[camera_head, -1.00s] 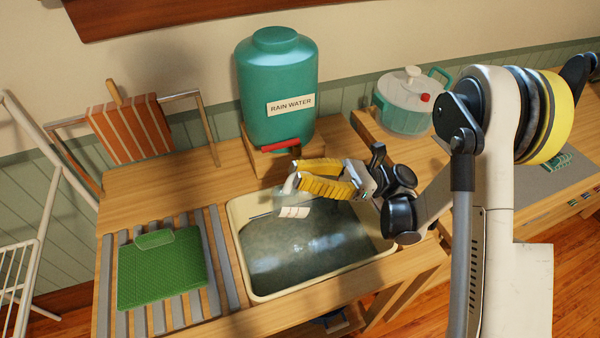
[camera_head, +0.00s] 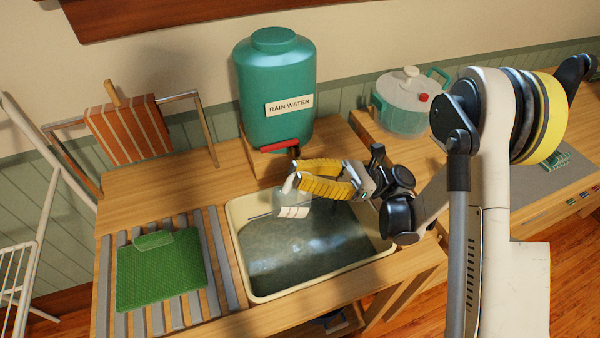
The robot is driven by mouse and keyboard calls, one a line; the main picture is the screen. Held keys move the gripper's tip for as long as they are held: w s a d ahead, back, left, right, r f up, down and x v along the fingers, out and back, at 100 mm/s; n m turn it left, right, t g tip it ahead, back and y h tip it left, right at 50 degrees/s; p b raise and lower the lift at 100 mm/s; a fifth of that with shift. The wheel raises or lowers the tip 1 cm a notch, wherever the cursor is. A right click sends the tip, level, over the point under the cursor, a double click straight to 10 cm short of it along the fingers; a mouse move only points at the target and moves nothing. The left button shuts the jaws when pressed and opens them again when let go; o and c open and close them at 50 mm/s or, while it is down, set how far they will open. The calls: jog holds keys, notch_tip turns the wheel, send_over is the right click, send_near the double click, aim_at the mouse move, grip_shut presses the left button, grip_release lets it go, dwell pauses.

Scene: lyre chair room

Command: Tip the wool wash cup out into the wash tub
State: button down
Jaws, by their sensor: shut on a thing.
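My gripper (camera_head: 292,186) is shut on a small pale, see-through cup (camera_head: 290,203) with a white label. This looks like the wool wash cup. It hangs over the back part of the wash tub (camera_head: 238,215), clear of the tub's water as far as I can tell. The cup looks tilted, and my yellow fingers hide part of it. What it holds cannot be made out. The wash tub is a cream basin set in the wooden bench and filled with grey-green water.
A green rain water tank (camera_head: 277,85) with a red tap (camera_head: 280,146) stands just behind the tub. A green washboard mat (camera_head: 160,272) lies on the slatted drainer at left. A lidded pot (camera_head: 400,105) stands at back right.

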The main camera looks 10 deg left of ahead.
jog(key=p, duration=0.1)
jog(key=a+h, duration=0.1)
jog(key=s+a+p, duration=0.1)
jog(key=shift+r+t+h+p, duration=0.25)
jog(key=shift+t+h+p, duration=0.05)
jog(key=shift+t+h, duration=0.1)
jog(key=shift+s+a+f, duration=0.15)
jog(key=shift+a, duration=0.05)
jog(key=shift+f, duration=0.15)
jog(key=shift+s+a+t+h+p, duration=0.3)
jog(key=shift+a+h+p, duration=0.25)
jog(key=shift+a+p, duration=0.05)
jog(key=shift+s+a+t+h+p, duration=0.25)
jog(key=shift+a+t+h+p, duration=0.05)
jog(key=shift+a+h+p, duration=0.3)
jog(key=shift+s+a+f+h, duration=0.15)
jog(key=shift+a+f+h, duration=0.05)
jog(key=shift+a+h, duration=0.05)
jog(key=shift+f, duration=0.2)
jog(key=shift+s+a+t+h+p, duration=0.15)
jog(key=shift+a+t+h+p, duration=0.15)
jog(key=shift+a+h+p, duration=0.15)
jog(key=s+a+f+t+h+p, duration=0.4)
jog(key=a+h+p, duration=0.3)
jog(key=h, duration=0.3)
jog(key=shift+a+f+t+p, duration=0.35)
jog(key=shift+a+f, duration=0.2)
jog(key=shift+a, duration=0.25)
